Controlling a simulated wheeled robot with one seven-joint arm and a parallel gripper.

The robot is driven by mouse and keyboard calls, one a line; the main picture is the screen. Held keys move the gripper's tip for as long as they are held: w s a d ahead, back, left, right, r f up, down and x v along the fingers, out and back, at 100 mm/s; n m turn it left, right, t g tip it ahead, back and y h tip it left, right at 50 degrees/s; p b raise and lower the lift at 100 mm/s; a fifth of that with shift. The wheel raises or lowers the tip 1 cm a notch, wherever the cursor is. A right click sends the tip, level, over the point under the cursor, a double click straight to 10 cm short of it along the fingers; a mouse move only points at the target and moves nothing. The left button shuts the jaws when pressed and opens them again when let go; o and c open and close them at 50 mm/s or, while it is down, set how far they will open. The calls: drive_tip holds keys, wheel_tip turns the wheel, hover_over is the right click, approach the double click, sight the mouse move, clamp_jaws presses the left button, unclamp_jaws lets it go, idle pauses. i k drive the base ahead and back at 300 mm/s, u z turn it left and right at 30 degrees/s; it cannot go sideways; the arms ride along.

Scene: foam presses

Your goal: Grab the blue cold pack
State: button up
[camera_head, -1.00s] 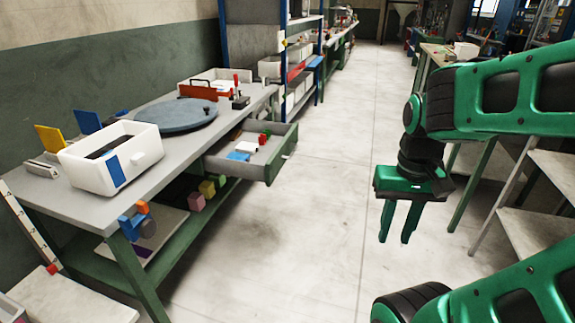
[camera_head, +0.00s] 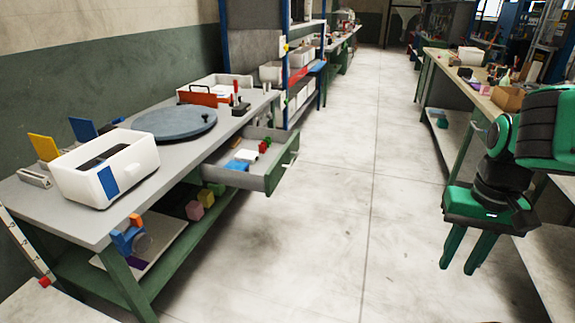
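A flat blue piece that looks like the cold pack (camera_head: 236,165) lies in the open drawer (camera_head: 277,180) of the left workbench. A white item (camera_head: 247,156) lies beside it, and small red and green things are at the drawer's far end. My gripper (camera_head: 458,268) hangs at the right of the view over the floor, fingers pointing down. Its two green fingers are apart with nothing between them. It is well away from the drawer, across the aisle.
The aisle floor (camera_head: 330,220) is clear. Another bench (camera_head: 455,70) stands at the right.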

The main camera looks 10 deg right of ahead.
sight(236, 165)
drive_tip(key=z, duration=0.05)
drive_tip(key=i, duration=1)
drive_tip(key=u, duration=0.05)
